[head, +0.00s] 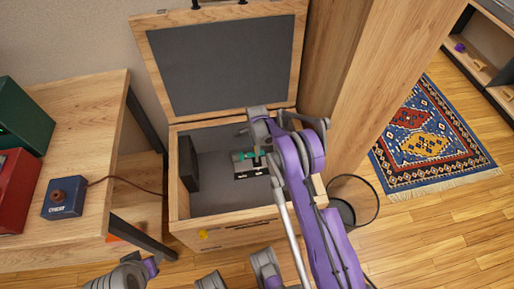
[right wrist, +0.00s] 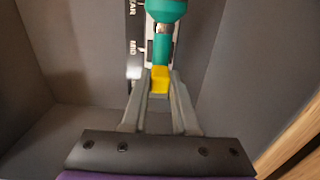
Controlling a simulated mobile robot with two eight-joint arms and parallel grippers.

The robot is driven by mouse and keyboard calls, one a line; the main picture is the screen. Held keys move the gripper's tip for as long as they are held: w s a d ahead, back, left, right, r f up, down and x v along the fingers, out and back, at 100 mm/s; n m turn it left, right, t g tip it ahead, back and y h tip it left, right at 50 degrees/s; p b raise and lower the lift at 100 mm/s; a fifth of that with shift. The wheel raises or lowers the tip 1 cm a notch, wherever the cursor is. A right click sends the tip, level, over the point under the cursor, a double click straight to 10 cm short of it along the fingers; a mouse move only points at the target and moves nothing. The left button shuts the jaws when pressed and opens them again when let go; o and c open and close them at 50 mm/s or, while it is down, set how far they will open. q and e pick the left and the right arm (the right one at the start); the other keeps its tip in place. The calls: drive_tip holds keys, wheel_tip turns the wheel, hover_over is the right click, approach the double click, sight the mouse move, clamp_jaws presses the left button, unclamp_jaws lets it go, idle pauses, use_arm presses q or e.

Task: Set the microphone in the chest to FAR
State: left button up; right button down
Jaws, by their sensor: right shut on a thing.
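The wooden chest (head: 250,229) stands open with its dark-lined lid raised. Inside it, the teal microphone (head: 248,156) sits at a panel with dark and light parts. In the right wrist view the microphone (right wrist: 163,45) has a teal body and a yellow end piece (right wrist: 160,79). The panel beside it (right wrist: 134,60) reads "MID" level with the lower teal part, and a label ending in "AR" higher up, cut by the frame edge. My right gripper (head: 262,158) reaches into the chest; in the right wrist view its fingers (right wrist: 159,88) are shut on the yellow end piece. My left gripper is not visible.
A wooden column (head: 370,80) and a wire bin (head: 352,201) flank the chest's right side. Chest walls surround my right gripper.

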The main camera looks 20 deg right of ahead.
drive_tip(key=s+d+b, duration=0.2)
drive_tip(key=d, duration=0.6)
drive_tip(key=shift+d, duration=0.15)
drive_tip(key=c, duration=0.7)
unclamp_jaws()
drive_tip(key=shift+s+d, duration=0.1)
drive_tip(key=shift+r, duration=0.15)
